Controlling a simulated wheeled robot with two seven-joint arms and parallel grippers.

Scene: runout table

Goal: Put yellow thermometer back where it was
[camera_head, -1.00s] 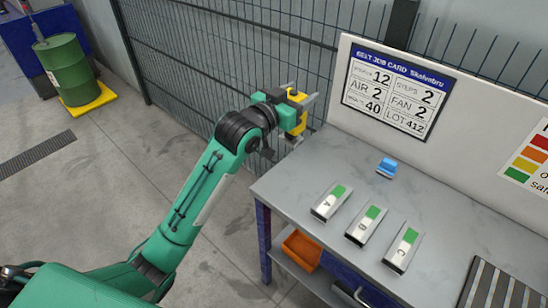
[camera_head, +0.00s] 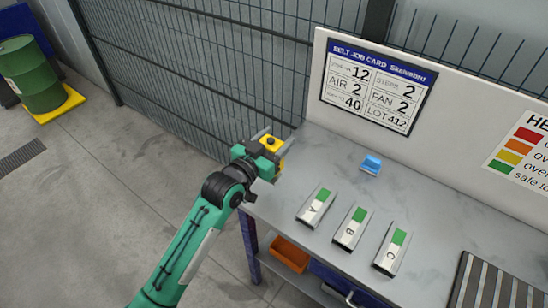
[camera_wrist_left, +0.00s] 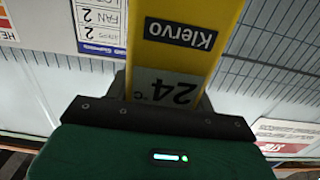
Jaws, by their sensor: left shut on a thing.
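The yellow thermometer (camera_head: 271,142) is held in my left gripper (camera_head: 280,150), over the left back corner of the grey table (camera_head: 290,180). In the left wrist view the thermometer (camera_wrist_left: 180,50) fills the upper middle, upside down, with a "Klervo" label and a display reading 24 °C. The left gripper is shut on it, and its fingers are mostly hidden in that view. My right gripper is in neither view.
Three metal blocks marked A (camera_head: 315,207), B (camera_head: 350,228) and C (camera_head: 390,250) stand on the table, each with a green patch. A blue object (camera_head: 371,164) lies behind them. A job card board (camera_head: 378,85) stands at the back. A ribbed plate (camera_head: 492,285) is at right.

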